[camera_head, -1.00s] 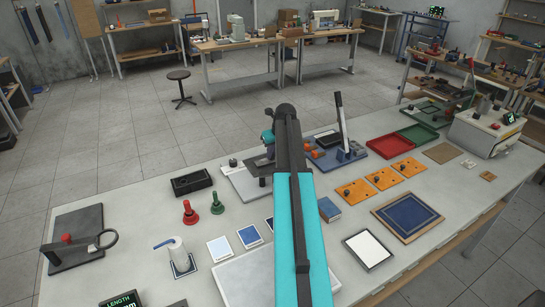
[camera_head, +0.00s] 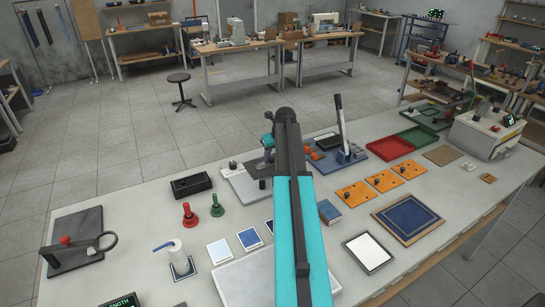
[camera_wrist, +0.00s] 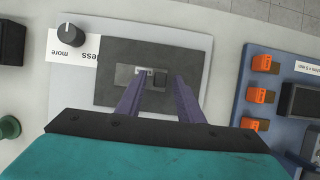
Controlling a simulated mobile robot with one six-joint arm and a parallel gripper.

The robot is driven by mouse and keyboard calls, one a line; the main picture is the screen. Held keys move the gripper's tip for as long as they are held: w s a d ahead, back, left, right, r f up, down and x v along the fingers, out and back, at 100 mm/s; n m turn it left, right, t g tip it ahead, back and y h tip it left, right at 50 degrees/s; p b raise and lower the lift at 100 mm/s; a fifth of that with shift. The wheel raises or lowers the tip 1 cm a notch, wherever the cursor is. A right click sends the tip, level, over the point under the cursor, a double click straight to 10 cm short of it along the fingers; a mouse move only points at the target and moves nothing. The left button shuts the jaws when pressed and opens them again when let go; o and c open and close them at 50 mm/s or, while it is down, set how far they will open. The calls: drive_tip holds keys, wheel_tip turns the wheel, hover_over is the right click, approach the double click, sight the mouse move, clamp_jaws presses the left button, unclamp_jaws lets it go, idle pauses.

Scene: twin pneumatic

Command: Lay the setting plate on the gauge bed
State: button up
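In the wrist view, a dark grey rectangular bed (camera_wrist: 196,58) lies on a light grey base board (camera_wrist: 80,82) beside a "more/less" knob. A small lighter grey rectangle (camera_wrist: 124,76) lies in the middle of the bed, with a small dark block (camera_wrist: 159,80) at its right part. I cannot tell whether this rectangle is the setting plate or part of the bed. My gripper (camera_wrist: 160,80) is over the bed; its two purple fingers are apart, with the dark block showing between them. No contact is clear. In the head view, my arm hides part of this board (camera_head: 238,183).
A blue fixture (camera_wrist: 240,103) with orange clips (camera_wrist: 262,63) stands close on the right; its upright lever (camera_head: 341,122) rises high. A black tray (camera_head: 191,184), red (camera_head: 189,213) and green (camera_head: 217,206) handled pieces stand left. Orange plates (camera_head: 353,195) lie right.

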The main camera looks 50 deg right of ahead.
drive_tip(key=shift+r, duration=0.15)
drive_tip(key=b+v, duration=0.3)
drive_tip(key=v, duration=0.9)
idle(0.8)
